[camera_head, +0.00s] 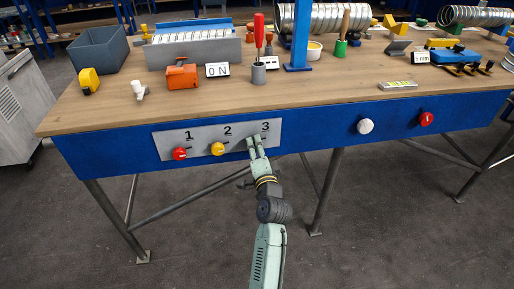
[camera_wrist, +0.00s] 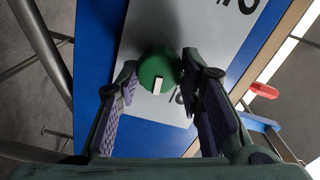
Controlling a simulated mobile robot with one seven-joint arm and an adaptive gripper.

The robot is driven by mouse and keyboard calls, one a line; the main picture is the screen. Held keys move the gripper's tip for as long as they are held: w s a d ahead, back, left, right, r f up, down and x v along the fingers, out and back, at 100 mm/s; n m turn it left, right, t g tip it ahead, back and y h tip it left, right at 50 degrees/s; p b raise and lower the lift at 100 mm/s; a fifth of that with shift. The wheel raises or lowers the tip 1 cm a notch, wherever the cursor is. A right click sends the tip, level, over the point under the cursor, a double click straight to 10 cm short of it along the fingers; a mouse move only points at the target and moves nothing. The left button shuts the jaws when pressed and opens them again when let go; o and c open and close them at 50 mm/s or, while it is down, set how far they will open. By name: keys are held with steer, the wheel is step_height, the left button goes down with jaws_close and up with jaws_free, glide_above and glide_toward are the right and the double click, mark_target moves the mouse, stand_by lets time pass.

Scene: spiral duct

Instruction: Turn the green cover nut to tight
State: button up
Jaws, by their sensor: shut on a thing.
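The green cover nut (camera_wrist: 160,68) is a round knob with a white pointer mark, on a grey plate (camera_wrist: 206,32). In the head view the plate (camera_head: 218,139) is on the table's blue front and carries the numbers 1, 2 and 3. My gripper (camera_head: 254,143) is below the 3 there and hides the nut. In the wrist view my gripper's fingers (camera_wrist: 165,78) stand on both sides of the nut and are shut on it. The pointer mark is at the nut's edge towards my palm. Part of a printed mark shows beside the right finger.
A red knob (camera_head: 180,153) and a yellow knob (camera_head: 217,148) sit left of my gripper on the same plate. A white knob (camera_head: 365,126) and another red knob (camera_head: 426,118) are farther right. The wooden tabletop (camera_head: 330,88) overhangs above; the floor in front is clear.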

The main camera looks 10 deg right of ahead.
steer(key=o, duration=1.2)
steer(key=shift+c, duration=0.2)
steer(key=shift+s, duration=0.1)
steer(key=s, duration=0.7)
steer(key=shift+s, duration=0.2)
